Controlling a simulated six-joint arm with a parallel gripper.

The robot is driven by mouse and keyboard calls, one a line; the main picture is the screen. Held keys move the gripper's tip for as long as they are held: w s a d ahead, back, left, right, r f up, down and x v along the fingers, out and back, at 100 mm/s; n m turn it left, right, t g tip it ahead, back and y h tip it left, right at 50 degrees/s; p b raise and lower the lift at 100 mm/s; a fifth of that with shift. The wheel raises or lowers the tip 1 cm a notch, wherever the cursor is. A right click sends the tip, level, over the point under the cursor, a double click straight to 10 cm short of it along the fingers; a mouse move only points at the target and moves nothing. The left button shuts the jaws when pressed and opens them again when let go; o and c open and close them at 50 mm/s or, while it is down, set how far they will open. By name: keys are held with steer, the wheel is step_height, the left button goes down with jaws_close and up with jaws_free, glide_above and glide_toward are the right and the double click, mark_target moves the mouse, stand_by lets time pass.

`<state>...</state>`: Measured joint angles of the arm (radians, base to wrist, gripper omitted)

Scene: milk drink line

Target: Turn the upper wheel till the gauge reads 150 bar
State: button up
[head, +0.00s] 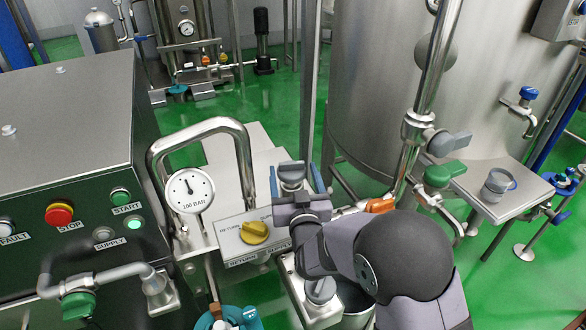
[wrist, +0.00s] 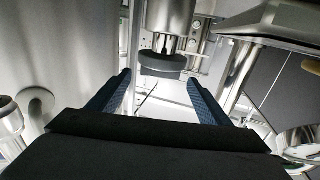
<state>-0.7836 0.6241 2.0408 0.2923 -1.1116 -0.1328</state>
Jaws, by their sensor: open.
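The round gauge (head: 190,195) has a white face with 100 printed low on it. Its dark needle points up, slightly left; the exact reading is too small to tell. A grey round wheel (head: 291,171) on a metal stem stands behind the panel, and I take it as the upper wheel. In the wrist view the dark wheel (wrist: 162,64) shows between and beyond my fingertips. My gripper (head: 296,182) is open, with one blue-padded finger on each side of the wheel. I see gaps, and no clear contact. The wrist view also shows both fingers (wrist: 158,88).
A yellow knob (head: 255,232) on a labelled panel sits just left of my gripper. A bent steel pipe (head: 205,130) arches over the gauge. An orange handle (head: 380,205) and a green handle (head: 446,174) lie to the right. A large steel tank (head: 385,90) stands behind.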

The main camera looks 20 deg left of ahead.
steer(key=shift+x, duration=0.85)
steer(key=c, duration=1)
steer(key=shift+c, duration=0.2)
steer(key=shift+a+h, duration=0.1)
steer(key=shift+h, duration=0.2)
steer(key=shift+s+a+r+m+t+h, duration=0.1)
steer(key=shift+m+t+h, duration=0.4)
steer(key=shift+m+h, duration=0.2)
steer(key=o, duration=1)
